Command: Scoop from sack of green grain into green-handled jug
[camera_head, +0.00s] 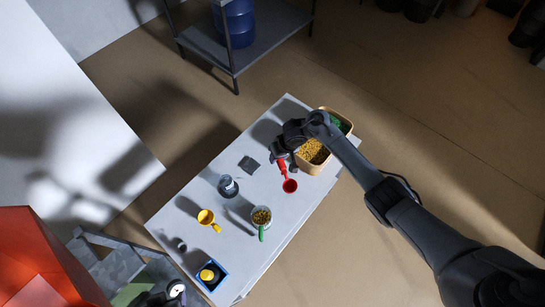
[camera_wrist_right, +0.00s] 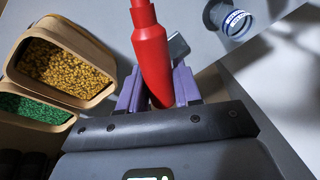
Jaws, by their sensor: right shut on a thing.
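My right gripper (camera_head: 284,153) is shut on the red scoop (camera_head: 282,166). The scoop's bowl hangs over the table, and I see no grain in it, though it is small here. In the right wrist view the scoop's red handle (camera_wrist_right: 150,50) runs between the fingers (camera_wrist_right: 157,88). The sack of green grain (camera_head: 350,130) stands at the table's far right end, partly hidden by my right arm; its green grain (camera_wrist_right: 30,108) shows at left in the right wrist view. The green-handled jug (camera_head: 261,223) stands nearer, with yellowish grain inside. My left gripper is out of view.
A tan sack of yellow grain (camera_head: 313,152) adjoins the green one. A shelf (camera_head: 260,40) with a blue drum stands behind.

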